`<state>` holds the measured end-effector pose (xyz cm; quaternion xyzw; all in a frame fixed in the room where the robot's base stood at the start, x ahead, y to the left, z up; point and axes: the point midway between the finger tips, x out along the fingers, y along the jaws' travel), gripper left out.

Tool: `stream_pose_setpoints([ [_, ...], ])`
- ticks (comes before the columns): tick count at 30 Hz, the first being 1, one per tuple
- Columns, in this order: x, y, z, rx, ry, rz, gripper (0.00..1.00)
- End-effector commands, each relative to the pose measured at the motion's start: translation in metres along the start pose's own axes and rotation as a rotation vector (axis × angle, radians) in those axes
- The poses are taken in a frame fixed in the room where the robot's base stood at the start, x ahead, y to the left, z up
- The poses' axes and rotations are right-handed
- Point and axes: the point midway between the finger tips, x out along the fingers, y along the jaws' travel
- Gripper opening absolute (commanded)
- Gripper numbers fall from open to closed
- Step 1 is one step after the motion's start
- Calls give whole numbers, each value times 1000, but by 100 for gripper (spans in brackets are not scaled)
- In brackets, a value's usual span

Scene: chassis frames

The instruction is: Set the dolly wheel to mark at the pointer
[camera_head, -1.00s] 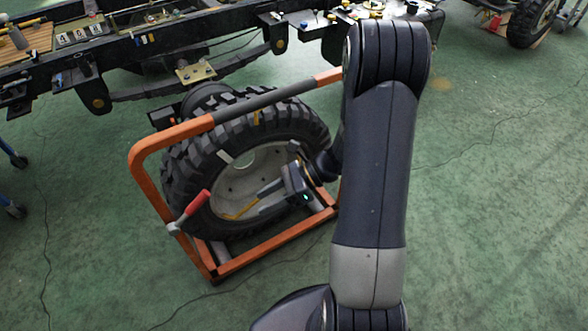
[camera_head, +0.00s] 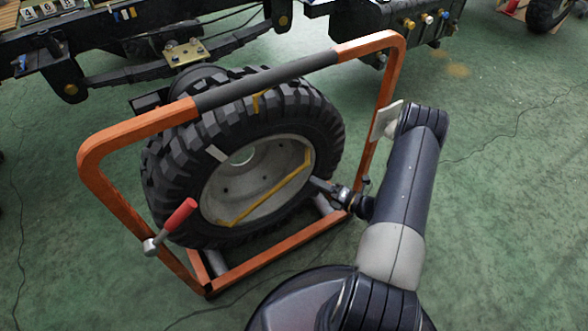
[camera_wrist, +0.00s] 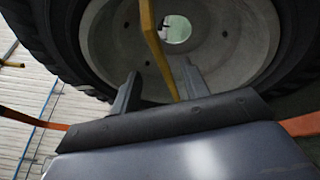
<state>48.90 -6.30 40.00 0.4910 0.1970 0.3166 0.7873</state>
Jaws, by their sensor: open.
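The wheel has a black knobbly tyre (camera_head: 325,125) and a grey rim (camera_head: 235,190); it stands upright inside the orange dolly frame (camera_head: 130,130). A white mark (camera_head: 217,153) is on the tyre's upper left sidewall. A yellow pointer-like piece (camera_head: 258,102) is at the tyre's top, right of the white mark. A yellow bar (camera_head: 265,196) crosses the rim. My gripper (camera_head: 318,185) is at the rim's right edge; contact is unclear. In the wrist view its open fingers (camera_wrist: 160,85) are apart, with the yellow bar (camera_wrist: 157,45) appearing between them and the rim behind.
A red-handled crank (camera_head: 180,214) sticks out at the dolly's left side. A flat pale plate (camera_head: 386,120) is at the frame's right post, close to my arm. A dark vehicle chassis (camera_head: 130,70) stands behind. Green floor (camera_head: 500,230) is open at the right.

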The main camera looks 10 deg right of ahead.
Motion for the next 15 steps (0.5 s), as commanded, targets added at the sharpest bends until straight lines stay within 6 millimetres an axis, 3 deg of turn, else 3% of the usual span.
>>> stream_pose_setpoints([
  [15,83,1,-2,-5,7,4,43],
])
